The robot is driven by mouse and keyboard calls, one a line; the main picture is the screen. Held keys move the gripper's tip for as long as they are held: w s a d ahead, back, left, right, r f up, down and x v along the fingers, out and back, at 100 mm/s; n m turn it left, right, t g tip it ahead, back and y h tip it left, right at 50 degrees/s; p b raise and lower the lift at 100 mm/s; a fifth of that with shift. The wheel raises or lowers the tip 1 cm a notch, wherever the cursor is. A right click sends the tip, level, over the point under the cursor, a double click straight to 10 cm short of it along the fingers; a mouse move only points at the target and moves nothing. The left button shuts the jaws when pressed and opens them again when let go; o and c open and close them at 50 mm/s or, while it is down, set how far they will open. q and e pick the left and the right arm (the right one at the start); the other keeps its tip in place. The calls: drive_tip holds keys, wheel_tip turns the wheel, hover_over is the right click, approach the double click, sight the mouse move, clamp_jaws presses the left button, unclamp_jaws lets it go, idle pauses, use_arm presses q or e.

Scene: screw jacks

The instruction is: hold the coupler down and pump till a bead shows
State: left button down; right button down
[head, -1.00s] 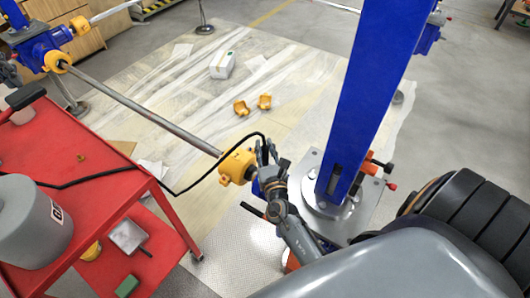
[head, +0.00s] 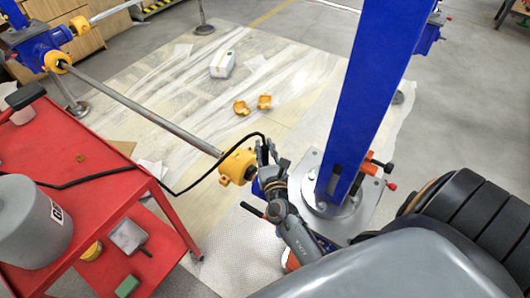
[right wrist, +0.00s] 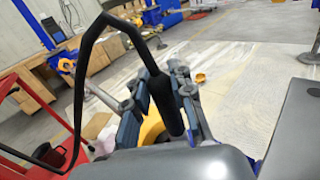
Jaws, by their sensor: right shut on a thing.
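The yellow gear housing (head: 237,164) sits at the near end of a steel shaft (head: 140,108). My right gripper (head: 268,158) is beside the housing, shut on the black hose coupler (right wrist: 163,100), which shows between its fingers in the right wrist view. The coupler's tip and its seat are hidden, and I see no bead. The black hose (head: 210,166) arches from the coupler back toward the red cart. A grey pump drum (head: 32,222) stands on the cart, with a black handle (head: 25,96) above it. A dark part at the left edge may be my left gripper; its jaws are unclear.
The red cart (head: 95,160) fills the left, with a metal tray (head: 128,236) and a green block (head: 127,286) on its lower shelf. A blue column (head: 372,90) stands close right of my right gripper. Yellow shells (head: 242,107) and a white box (head: 222,64) lie on the floor sheet.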

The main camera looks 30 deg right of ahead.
drive_tip(key=c, duration=1.1)
unclamp_jaws()
drive_tip(key=shift+s, duration=0.1)
drive_tip(key=v, duration=1.2)
drive_tip(key=shift+a, duration=0.1)
drive_tip(key=shift+f, duration=0.1)
